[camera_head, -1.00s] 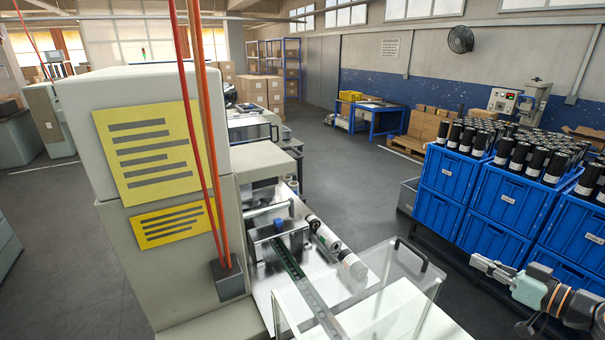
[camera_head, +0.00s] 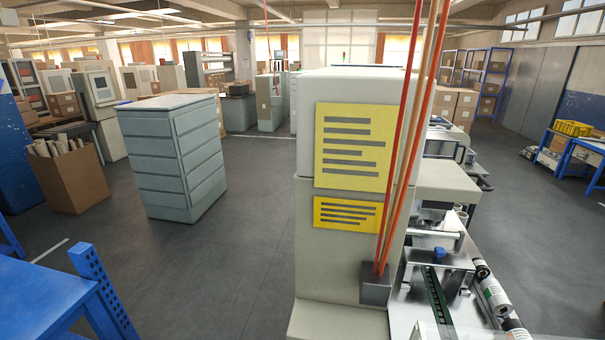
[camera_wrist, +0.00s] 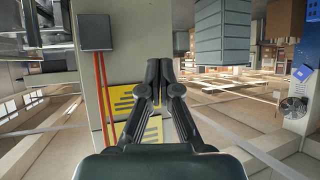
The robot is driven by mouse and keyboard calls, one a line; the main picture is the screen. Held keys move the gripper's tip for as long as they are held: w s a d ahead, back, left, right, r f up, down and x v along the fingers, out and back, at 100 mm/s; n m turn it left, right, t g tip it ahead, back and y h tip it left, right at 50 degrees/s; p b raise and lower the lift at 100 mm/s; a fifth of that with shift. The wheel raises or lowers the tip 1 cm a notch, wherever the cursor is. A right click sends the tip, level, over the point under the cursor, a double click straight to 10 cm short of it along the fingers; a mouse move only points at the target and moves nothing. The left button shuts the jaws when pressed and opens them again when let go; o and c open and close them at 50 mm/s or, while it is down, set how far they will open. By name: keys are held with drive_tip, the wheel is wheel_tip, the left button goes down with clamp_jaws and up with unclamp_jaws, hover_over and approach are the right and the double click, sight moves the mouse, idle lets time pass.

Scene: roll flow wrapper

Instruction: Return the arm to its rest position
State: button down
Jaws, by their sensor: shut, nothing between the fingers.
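My gripper (camera_wrist: 158,72) shows in the wrist view with its two dark fingers together and nothing between them. It points toward the pale wrapper cabinet, which carries yellow label sheets. The arm and gripper are out of the head view. The wrapper machine (camera_head: 340,255) stands right of centre in the head view, with its steel infeed (camera_head: 425,300) and rolls (camera_head: 492,290) at the lower right.
A grey drawer cabinet (camera_head: 170,160) stands at the left, beside a cardboard box of rolled tubes (camera_head: 70,180). A blue bench (camera_head: 45,295) fills the lower left corner. The floor (camera_head: 230,260) between bench and machine is clear.

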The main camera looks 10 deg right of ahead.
drive_tip(key=s+a+r+p, duration=0.1)
drive_tip(key=s+a+r, duration=0.15)
drive_tip(key=a, duration=0.45)
drive_tip(key=s+a+r+p, duration=0.1)
drive_tip(key=s+a+r, duration=0.1)
drive_tip(key=s+a, duration=0.3)
wheel_tip(320, 180, up, 28)
drive_tip(key=w+p, duration=0.1)
drive_tip(key=p, duration=2.7)
drive_tip(key=shift+w+a+r+n+t+p, duration=0.15)
drive_tip(key=shift+w+a+n+t+p, duration=0.15)
drive_tip(key=shift+w+t, duration=0.1)
drive_tip(key=shift+a, duration=0.1)
